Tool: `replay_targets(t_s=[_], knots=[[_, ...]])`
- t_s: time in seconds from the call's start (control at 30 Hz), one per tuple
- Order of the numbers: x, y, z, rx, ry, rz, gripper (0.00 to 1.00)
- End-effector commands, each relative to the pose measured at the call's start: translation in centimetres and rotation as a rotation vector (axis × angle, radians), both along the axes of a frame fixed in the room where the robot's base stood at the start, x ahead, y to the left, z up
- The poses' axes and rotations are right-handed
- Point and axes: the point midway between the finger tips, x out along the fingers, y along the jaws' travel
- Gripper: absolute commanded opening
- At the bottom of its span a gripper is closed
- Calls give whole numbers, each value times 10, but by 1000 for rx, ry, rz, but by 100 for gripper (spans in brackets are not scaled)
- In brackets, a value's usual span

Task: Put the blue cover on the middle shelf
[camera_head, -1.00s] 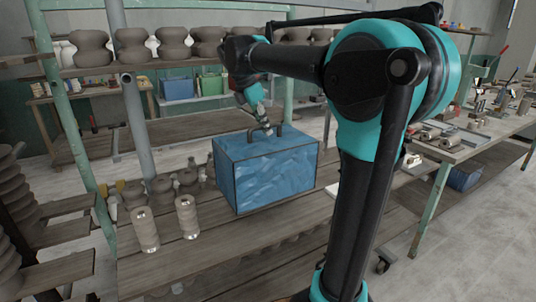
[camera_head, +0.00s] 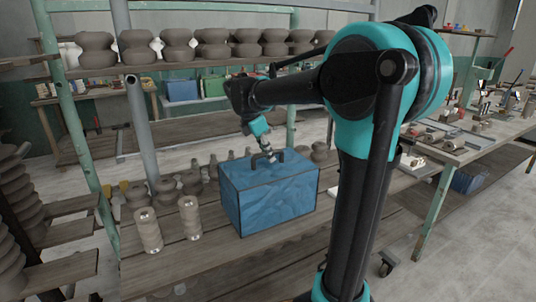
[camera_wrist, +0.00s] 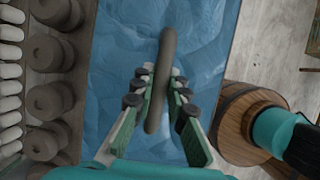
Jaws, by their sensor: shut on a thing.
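The blue cover (camera_head: 265,203) is a box-shaped blue piece with dark edges and a dark arched handle on top. It is upright over the middle shelf (camera_head: 205,255), a grey wooden board. I cannot tell whether its bottom touches the board. My gripper (camera_head: 272,155) is above the cover and shut on its handle. In the wrist view the fingers of my gripper (camera_wrist: 160,95) close on both sides of the handle (camera_wrist: 167,52), with the blue top of the cover (camera_wrist: 120,45) below. The cover's far sides are hidden.
Two pale ribbed cylinders (camera_head: 189,217) stand left of the cover on the shelf. Several small grey vessels (camera_head: 166,190) stand behind them. Several clay pots line the upper shelf (camera_head: 190,66). A green post (camera_head: 78,140) rises at left. A cluttered workbench (camera_head: 455,152) stands at right.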

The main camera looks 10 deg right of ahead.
Motion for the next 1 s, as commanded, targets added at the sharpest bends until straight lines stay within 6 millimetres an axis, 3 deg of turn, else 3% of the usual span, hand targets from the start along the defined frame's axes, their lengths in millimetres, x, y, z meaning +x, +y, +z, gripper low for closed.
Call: replay_targets(t_s=[0.07,0.1,0.27,0.67,1.0], knots=[[0,0,-2,0,0,0,0],[0,0,-2,0,0,0,16],[0,0,-2,0,0,0,35],[-1,2,5,0,0,1,35],[-8,26,65,0,-1,1,35]])
